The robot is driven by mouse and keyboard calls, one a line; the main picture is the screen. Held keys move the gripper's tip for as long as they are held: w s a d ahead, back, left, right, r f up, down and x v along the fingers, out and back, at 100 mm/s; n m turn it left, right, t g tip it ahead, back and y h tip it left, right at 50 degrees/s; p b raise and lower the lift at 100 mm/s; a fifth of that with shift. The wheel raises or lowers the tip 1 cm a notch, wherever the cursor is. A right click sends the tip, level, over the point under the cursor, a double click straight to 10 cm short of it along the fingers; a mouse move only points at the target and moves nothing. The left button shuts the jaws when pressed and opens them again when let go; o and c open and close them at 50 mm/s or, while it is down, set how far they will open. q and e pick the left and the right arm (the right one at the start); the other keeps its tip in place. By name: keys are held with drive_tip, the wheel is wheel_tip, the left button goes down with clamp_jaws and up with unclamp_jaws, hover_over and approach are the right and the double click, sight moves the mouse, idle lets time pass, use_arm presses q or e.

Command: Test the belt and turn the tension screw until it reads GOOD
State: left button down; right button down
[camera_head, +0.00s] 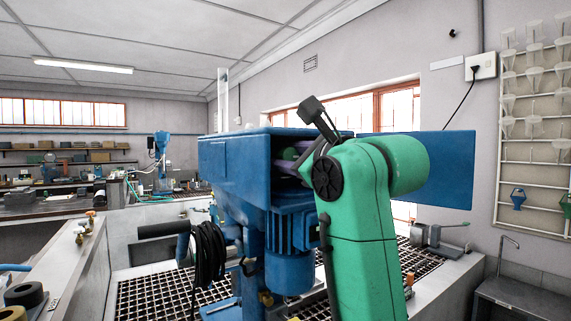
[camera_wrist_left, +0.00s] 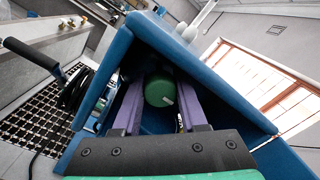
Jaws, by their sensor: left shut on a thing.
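The blue belt housing (camera_head: 228,158) stands in the middle of the head view, its open side facing right. My left gripper (camera_head: 292,154) reaches into that opening, partly hidden by my green arm. In the left wrist view, its two purple fingers (camera_wrist_left: 162,98) lie on either side of a green round knob (camera_wrist_left: 158,90) with a white mark, which I take to be the tension screw's knob. The gripper is shut on it. I cannot make out the belt or any tension reading. My right gripper is not in view.
A blue panel (camera_head: 445,168) extends right behind my arm. A blue motor (camera_head: 290,240) hangs below the housing, and black cable loops (camera_head: 207,252) hang to its left. Dark floor grating (camera_head: 150,297) lies below. A metal sink (camera_head: 520,295) stands at right.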

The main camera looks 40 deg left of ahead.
use_arm(q)
drive_tip(key=shift+n, duration=0.6)
drive_tip(key=shift+c, duration=2.2)
unclamp_jaws()
